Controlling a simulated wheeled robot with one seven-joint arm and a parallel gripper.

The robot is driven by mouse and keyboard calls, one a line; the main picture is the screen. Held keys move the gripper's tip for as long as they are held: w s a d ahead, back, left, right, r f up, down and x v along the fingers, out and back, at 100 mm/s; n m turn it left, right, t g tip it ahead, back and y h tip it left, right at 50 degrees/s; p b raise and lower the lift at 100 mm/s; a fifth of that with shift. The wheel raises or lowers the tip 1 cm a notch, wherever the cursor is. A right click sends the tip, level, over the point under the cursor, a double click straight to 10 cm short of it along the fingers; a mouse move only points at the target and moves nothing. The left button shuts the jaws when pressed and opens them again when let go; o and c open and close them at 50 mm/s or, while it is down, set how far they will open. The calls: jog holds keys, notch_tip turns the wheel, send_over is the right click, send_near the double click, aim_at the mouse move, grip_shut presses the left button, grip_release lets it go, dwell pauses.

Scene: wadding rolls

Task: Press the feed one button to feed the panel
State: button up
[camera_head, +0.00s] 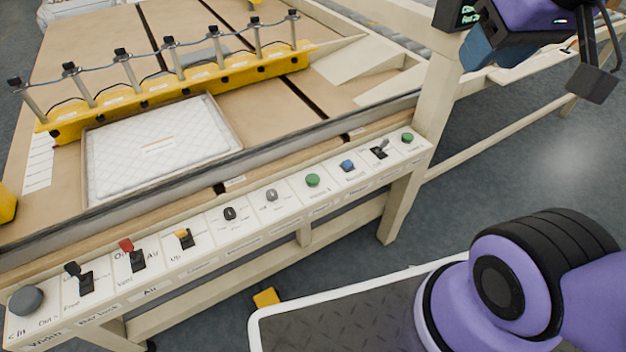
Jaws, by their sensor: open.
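A slanted white control panel (150,297) runs along the machine's front edge. It carries one green button (312,180) right of its middle and another green button (407,137) near its right end. Their labels are too small to read surely, so I cannot tell which is feed one. A white quilted panel (160,143) lies flat in a shallow frame on the machine bed behind the controls. My gripper (560,62) is at the top right, right of the control panel and apart from both buttons. It is open; its hand is partly cut off by the picture edge.
A blue button (347,165), a black switch (379,152), a red switch (130,248) and a grey knob (26,299) share the panel. A yellow bar (190,85) with several upright posts crosses the bed. A cream post (437,85) stands between the panel and my gripper.

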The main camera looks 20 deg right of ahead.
grip_shut()
dwell(1.4)
